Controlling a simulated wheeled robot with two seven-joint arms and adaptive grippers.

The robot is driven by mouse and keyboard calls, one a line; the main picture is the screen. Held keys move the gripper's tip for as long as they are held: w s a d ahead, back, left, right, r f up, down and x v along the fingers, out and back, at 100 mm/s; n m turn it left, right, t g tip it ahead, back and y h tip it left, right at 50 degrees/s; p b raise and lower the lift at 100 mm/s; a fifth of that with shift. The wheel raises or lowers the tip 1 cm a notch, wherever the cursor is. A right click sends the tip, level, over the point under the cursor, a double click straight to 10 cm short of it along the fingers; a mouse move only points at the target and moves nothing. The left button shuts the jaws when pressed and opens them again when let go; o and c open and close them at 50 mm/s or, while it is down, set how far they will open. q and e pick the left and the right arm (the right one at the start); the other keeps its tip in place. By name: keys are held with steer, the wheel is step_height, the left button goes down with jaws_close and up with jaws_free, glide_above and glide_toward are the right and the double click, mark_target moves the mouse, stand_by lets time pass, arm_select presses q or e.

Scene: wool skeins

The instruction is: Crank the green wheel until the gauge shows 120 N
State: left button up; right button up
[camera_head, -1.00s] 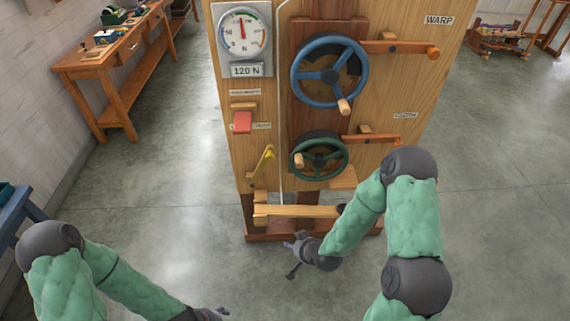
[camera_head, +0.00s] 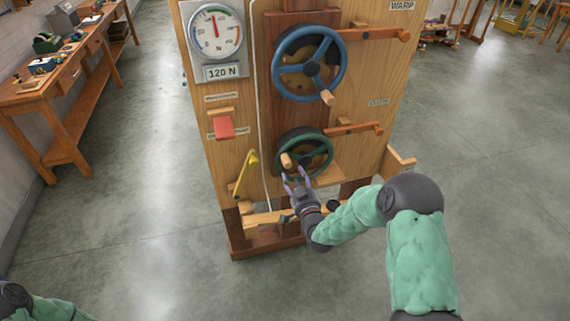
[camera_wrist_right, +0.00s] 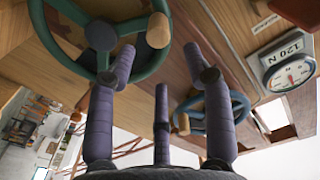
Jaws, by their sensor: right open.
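The green wheel (camera_head: 305,153) is mounted low on the wooden panel, with a light wooden crank knob (camera_head: 286,160) at its left. My right gripper (camera_head: 294,175) is open just below that knob. In the right wrist view, the knob (camera_wrist_right: 158,30) shows just beyond and between the spread fingertips of the right gripper (camera_wrist_right: 158,62); I see no clear contact. The gauge (camera_head: 215,32) is at the panel's upper left, its red needle pointing nearly straight up. The display (camera_head: 221,72) under it reads 120 N. My left gripper is out of view.
A blue wheel (camera_head: 309,62) with its own knob sits above the green one. Orange levers (camera_head: 352,129) stick out right of the wheels. A yellow lever (camera_head: 245,174) and a red block (camera_head: 224,127) are at the left. The floor around is clear.

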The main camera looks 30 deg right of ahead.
mark_target(289, 164)
steer(key=b+x, duration=0.2)
steer(key=x, duration=0.6)
steer(key=shift+w, duration=0.4)
jaws_close()
steer(key=shift+d+r, duration=0.1)
